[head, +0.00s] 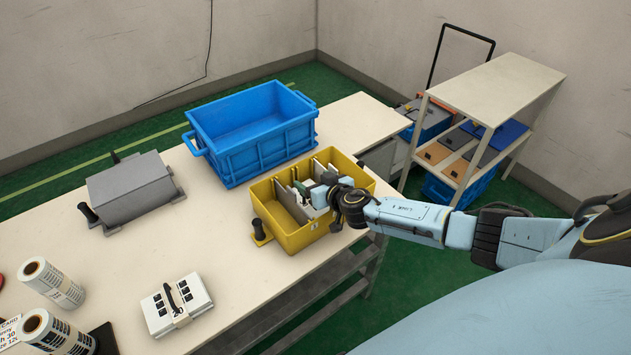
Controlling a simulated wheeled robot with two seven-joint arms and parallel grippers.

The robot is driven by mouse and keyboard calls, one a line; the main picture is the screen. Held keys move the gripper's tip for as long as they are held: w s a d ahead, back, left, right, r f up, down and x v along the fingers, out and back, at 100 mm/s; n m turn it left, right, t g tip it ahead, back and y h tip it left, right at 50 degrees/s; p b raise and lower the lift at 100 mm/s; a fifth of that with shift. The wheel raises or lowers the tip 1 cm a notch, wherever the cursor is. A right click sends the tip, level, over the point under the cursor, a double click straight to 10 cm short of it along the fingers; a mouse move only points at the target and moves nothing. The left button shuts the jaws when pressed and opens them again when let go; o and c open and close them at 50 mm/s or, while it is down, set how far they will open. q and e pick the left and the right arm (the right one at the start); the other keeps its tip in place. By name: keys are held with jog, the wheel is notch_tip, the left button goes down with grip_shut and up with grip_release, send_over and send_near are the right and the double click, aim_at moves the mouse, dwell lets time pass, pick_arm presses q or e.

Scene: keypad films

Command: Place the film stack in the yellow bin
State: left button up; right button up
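The yellow bin (290,238) stands on the table near its right edge, with upright grey and white dividers or sheets inside. My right gripper (322,194) reaches in from the right over the bin's right half, its fingers down among pale upright pieces. Something white and green shows at its fingertips; I cannot tell whether it is held or whether the fingers are open. A white stack with black squares and a pale band (177,306), which looks like a film stack, lies flat at the table's front. My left gripper is out of view.
An empty blue crate (252,150) stands behind the bin. A grey box with black handles (132,188) is at the left. Label rolls (52,283) stand at the front left. A shelf rack (497,92) stands right, off the table. The table's middle is clear.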

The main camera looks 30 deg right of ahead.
jog(key=shift+r+p, duration=0.6)
jog(key=shift+p, duration=0.1)
jog(key=p+v, duration=0.1)
jog(key=v, duration=1.1)
jog(key=shift+p, duration=0.3)
